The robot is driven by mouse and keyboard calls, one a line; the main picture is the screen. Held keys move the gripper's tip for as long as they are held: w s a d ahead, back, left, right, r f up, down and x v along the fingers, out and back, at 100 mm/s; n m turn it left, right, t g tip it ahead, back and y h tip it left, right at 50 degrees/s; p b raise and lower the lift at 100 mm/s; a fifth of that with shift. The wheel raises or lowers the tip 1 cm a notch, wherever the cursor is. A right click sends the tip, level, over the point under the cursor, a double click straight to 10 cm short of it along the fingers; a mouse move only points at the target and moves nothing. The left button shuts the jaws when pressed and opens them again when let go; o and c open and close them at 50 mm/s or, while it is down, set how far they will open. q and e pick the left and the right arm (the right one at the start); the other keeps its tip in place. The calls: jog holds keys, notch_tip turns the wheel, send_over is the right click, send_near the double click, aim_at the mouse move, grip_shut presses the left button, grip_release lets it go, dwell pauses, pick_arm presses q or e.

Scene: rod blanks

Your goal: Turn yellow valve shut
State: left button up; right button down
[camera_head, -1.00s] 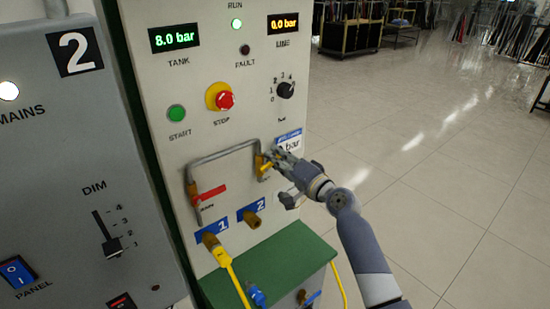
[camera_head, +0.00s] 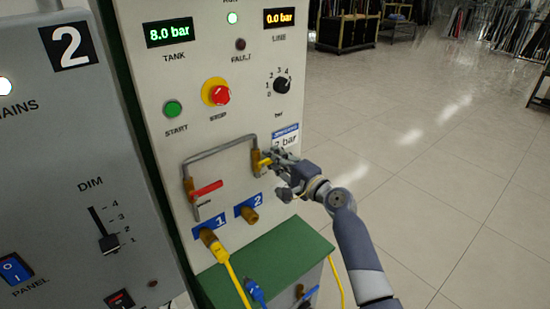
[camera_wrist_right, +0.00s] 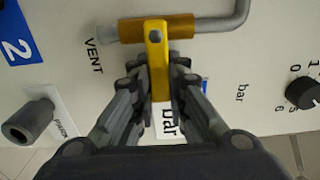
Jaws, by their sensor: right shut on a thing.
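The yellow valve lever (camera_wrist_right: 157,50) is on a brass valve body (camera_wrist_right: 178,27) at the right end of a grey pipe. In the right wrist view the lever stands crosswise to the body. In the head view the yellow lever (camera_head: 262,163) is small and partly covered by my fingers. My right gripper (camera_wrist_right: 158,78) is shut on the lever, one finger on each side; it also shows in the head view (camera_head: 271,163), reaching in from the right. My left gripper is not in view.
A red lever (camera_head: 206,189) sits on the pipe's left end. Brass port 2 (camera_head: 250,215) and a yellow hose (camera_head: 232,272) at port 1 are below, above a green shelf (camera_head: 285,258). The line display (camera_head: 279,17) reads 0.0 bar.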

jog(key=shift+f, duration=0.15)
jog(key=c, duration=1.6)
grip_release()
jog(key=shift+o, duration=0.2)
jog(key=v, duration=1.2)
